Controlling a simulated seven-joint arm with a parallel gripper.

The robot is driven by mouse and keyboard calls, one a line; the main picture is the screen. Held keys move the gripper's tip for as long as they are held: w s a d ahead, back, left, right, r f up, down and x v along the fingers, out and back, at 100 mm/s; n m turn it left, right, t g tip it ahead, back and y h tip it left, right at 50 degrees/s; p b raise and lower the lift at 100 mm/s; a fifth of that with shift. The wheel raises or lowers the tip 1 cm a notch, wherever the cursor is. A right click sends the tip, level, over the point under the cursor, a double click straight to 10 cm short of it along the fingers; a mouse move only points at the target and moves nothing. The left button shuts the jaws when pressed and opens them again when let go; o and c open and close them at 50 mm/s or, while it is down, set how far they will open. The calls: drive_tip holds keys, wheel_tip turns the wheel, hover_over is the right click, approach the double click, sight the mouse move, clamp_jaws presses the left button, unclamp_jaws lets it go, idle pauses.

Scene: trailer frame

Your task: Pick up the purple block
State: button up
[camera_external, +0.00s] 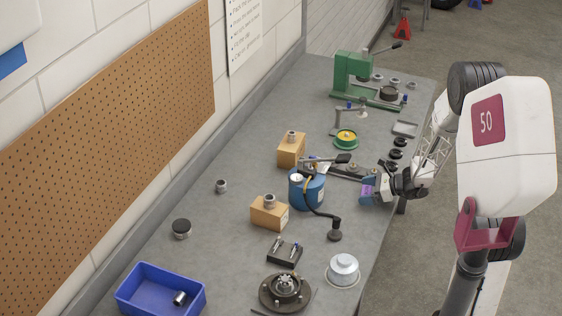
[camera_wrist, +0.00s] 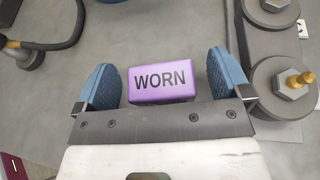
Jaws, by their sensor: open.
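The purple block (camera_wrist: 162,82), marked "WORN", lies on the grey bench top in the wrist view. My gripper (camera_wrist: 163,78) is open, with one blue padded fingertip on each side of the block and a gap on both sides. The block's near edge meets the gripper's dark front plate in the picture; I cannot tell the height between them. In the external view my gripper (camera_external: 369,191) is low over the bench's right edge, and a small purple patch of the block (camera_external: 367,190) shows between the fingers.
A blue can (camera_external: 306,190) with a black hose and hooked end stands just left of my gripper. Dark round parts (camera_external: 397,147) line the bench edge behind it. Wooden blocks (camera_external: 268,213), a blue bin (camera_external: 160,292) and a green press (camera_external: 352,76) stand elsewhere. Bare bench (camera_external: 215,245) lies at left.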

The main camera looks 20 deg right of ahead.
sight(367, 190)
drive_tip(key=c, duration=1)
drive_tip(key=shift+r, duration=0.15)
drive_tip(key=shift+r, duration=0.75)
wheel_tip(367, 190, up, 2)
drive_tip(key=shift+r, duration=0.1)
drive_tip(key=s, duration=0.5)
drive_tip(key=s+a, duration=0.1)
drive_tip(key=s, duration=0.4)
drive_tip(key=s+r, duration=0.1)
drive_tip(key=s, duration=0.5)
drive_tip(key=shift+a, duration=0.3)
